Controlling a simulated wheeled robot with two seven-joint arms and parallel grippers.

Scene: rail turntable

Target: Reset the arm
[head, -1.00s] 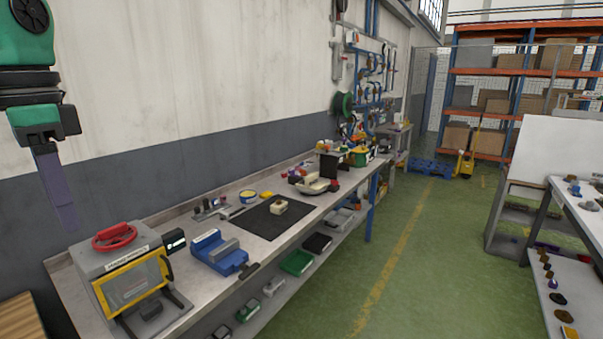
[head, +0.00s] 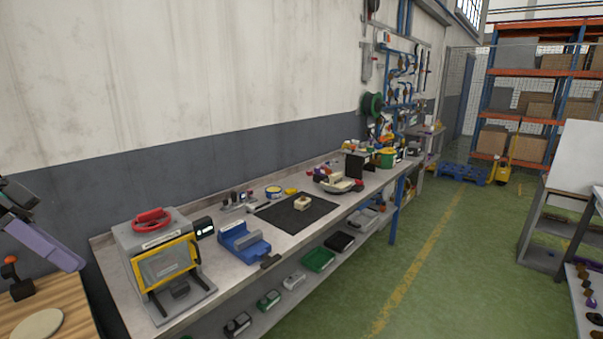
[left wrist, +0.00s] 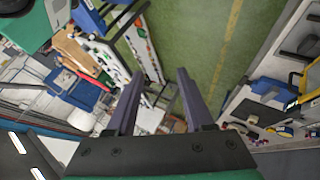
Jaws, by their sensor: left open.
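My left gripper (head: 48,246) is at the left edge of the head view, with its long grey-purple fingers pointing down and right. It is above the wooden-topped surface and left of the workbench. In the left wrist view the same gripper (left wrist: 160,73) has its two fingers spread apart with nothing between them. Green floor and furniture show beyond the fingertips. Most of the left arm is outside the head view. I do not see my right gripper in either view.
The green aisle is clear.

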